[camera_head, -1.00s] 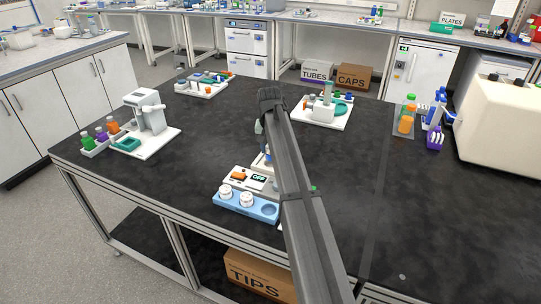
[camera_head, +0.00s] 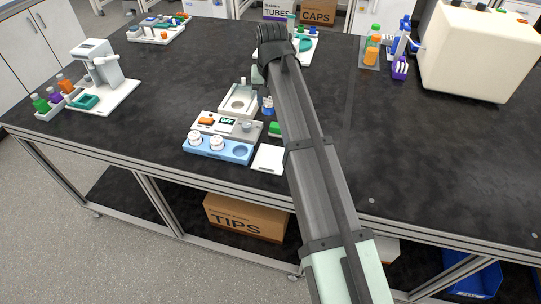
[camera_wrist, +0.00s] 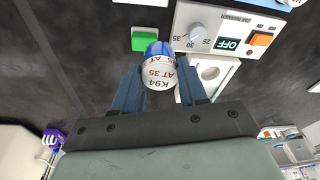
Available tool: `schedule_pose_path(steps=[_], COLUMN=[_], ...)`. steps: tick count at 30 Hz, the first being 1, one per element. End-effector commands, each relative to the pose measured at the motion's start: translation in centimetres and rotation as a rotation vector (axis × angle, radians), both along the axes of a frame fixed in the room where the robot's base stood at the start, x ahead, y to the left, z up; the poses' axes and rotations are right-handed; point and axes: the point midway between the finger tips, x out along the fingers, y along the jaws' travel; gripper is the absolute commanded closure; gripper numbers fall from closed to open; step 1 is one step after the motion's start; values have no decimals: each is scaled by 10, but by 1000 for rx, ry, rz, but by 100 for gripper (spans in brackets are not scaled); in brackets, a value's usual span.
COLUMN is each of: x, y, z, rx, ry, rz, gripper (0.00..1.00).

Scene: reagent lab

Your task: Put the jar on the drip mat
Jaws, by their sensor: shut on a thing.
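My gripper (camera_wrist: 160,88) is shut on the jar (camera_wrist: 158,76), which has a white body with lettering "K94" and "AT 35" and a blue end. In the head view the blue part of the jar (camera_head: 268,104) shows beside my arm, just right of a white plate with a round well (camera_head: 237,101); my fingers are mostly hidden by the arm. Teal pads lie on the white base of the left dispenser (camera_head: 85,102) and on the back station (camera_head: 305,45). A small green square (camera_head: 275,129) lies close to the jar. I cannot tell which is the drip mat.
A control box reading OFF (camera_head: 228,122) has an orange switch and a dial. A blue tray (camera_head: 240,152) holds two white-capped jars and an empty round recess. A white square (camera_head: 268,159) lies to its right.

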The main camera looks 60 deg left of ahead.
Motion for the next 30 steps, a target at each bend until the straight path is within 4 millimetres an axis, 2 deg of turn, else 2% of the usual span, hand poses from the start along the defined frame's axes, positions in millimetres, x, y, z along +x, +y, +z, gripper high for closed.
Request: schedule_pose_path(steps=[1, 3, 7, 13, 20, 23, 30], x=[-9, -18, -29, -32, -32, -32, -32], y=[-27, -48, -73, -71, -72, -72, -72], z=[-5, -9, -16, -16, -20, -29, -66], rx=[0, -4, -15, -24, -30, -31, -31], ry=[2, 4, 2, -9, -21, -21, -21], rz=[31, 93, 233, 401, 481, 486, 484], gripper=[88, 88, 88, 88, 88, 88, 88])
